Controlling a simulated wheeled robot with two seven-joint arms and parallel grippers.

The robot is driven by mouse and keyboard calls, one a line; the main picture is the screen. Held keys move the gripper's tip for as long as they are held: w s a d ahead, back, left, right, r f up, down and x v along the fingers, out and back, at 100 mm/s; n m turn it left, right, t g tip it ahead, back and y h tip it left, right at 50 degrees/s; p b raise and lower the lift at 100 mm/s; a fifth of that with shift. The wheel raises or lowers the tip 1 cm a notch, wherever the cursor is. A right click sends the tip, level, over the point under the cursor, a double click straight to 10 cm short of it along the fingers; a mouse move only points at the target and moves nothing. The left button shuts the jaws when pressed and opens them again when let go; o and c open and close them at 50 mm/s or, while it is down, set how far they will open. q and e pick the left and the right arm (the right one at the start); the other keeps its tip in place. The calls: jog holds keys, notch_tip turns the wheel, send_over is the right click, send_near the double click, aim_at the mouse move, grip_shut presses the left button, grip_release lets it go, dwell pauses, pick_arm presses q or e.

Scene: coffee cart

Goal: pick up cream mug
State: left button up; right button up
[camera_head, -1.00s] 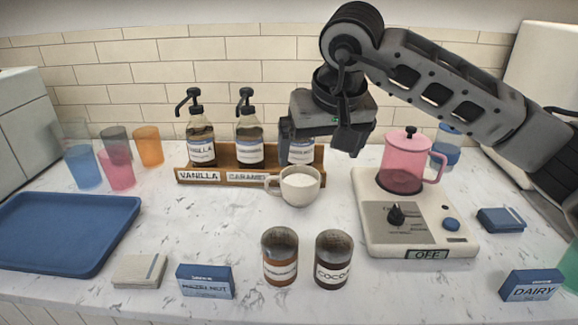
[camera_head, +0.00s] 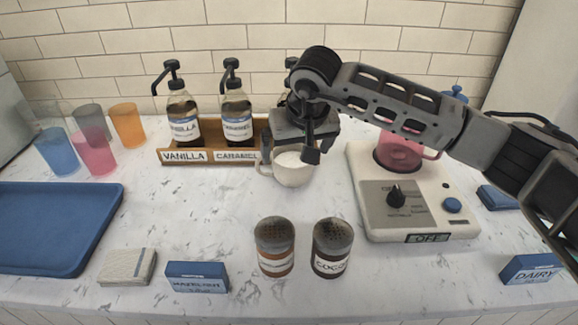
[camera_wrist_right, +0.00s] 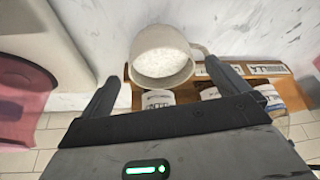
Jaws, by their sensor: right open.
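The cream mug (camera_head: 291,171) stands upright on the marble counter in front of the wooden syrup rack. It holds something white. Its handle points left in the head view. My right gripper (camera_head: 297,146) is over the back of the mug and hides part of its rim. In the right wrist view the mug (camera_wrist_right: 161,56) shows ahead of the two spread fingers, apart from them, with its handle to the right. My right gripper (camera_wrist_right: 170,92) is open and empty. My left gripper is not in view.
The rack (camera_head: 185,156) with pump bottles stands right behind the mug. Two shakers (camera_head: 275,247) (camera_head: 331,248) stand in front. A blue tray (camera_head: 50,235) lies left. Counter left of the mug is clear.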

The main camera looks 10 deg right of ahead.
aim_at(294, 162)
jog(key=shift+s+p+x, duration=0.15)
jog(key=shift+p+x, duration=0.15)
jog(key=shift+x, duration=0.9)
jog(key=shift+s+p+x, duration=0.15)
jog(key=shift+p+x, duration=0.1)
jog(key=shift+x, duration=0.9)
jog(key=shift+w, duration=0.1)
jog(key=c, duration=1.3)
